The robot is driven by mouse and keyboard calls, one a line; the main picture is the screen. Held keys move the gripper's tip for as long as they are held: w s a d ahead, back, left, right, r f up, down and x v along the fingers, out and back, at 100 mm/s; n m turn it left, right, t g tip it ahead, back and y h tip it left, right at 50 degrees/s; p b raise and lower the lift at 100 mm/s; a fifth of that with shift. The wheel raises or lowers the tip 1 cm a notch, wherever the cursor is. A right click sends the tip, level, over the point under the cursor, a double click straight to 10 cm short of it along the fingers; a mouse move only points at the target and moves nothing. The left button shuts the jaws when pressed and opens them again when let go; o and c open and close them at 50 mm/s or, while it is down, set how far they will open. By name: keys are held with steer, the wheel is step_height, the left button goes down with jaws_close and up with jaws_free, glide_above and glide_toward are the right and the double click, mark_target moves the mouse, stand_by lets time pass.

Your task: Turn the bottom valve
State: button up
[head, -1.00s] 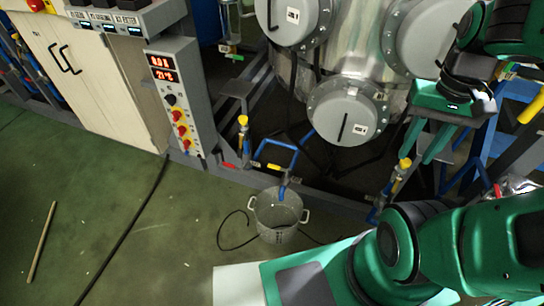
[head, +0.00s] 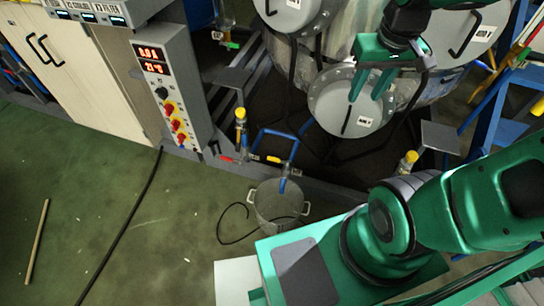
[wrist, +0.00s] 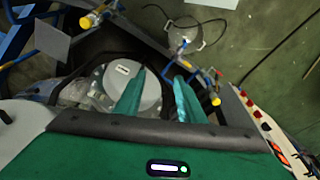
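A blue drain pipe (head: 278,133) with a yellow valve lever (head: 274,159) runs low at the rig's front edge, above a metal pot (head: 278,208). A red lever (head: 229,158) is left of it. I cannot tell for certain which lever is the bottom valve. My gripper (head: 368,98) is open and empty, its green fingers apart, in front of a round grey vessel cover (head: 350,108), to the right of and above the levers in the picture. In the wrist view my gripper (wrist: 160,75) also shows open, with the pot (wrist: 186,35) beyond the fingertips.
Yellow-topped fittings (head: 240,116) stand left and right (head: 409,160) of the drain pipe. A control panel (head: 168,90) stands on the left. A black cable and a wooden stick (head: 37,240) lie on the green floor, which is otherwise mostly clear at left.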

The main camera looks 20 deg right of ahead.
steer(key=w+a+f+n+t, duration=0.1)
steer(key=w+a+n, duration=0.1)
steer(key=w+a, duration=0.3)
steer(key=w+a+f+n, duration=0.2)
steer(key=w+a, duration=0.1)
steer(key=w, duration=0.4)
steer(key=n+g, duration=0.3)
steer(key=n, duration=0.6)
glide_above(273, 159)
step_height(273, 159, down, 41)
steer(key=shift+y, duration=0.3)
step_height(273, 159, down, 12)
steer(key=shift+w+r, duration=0.1)
steer(key=shift+r, duration=0.05)
jaws_close()
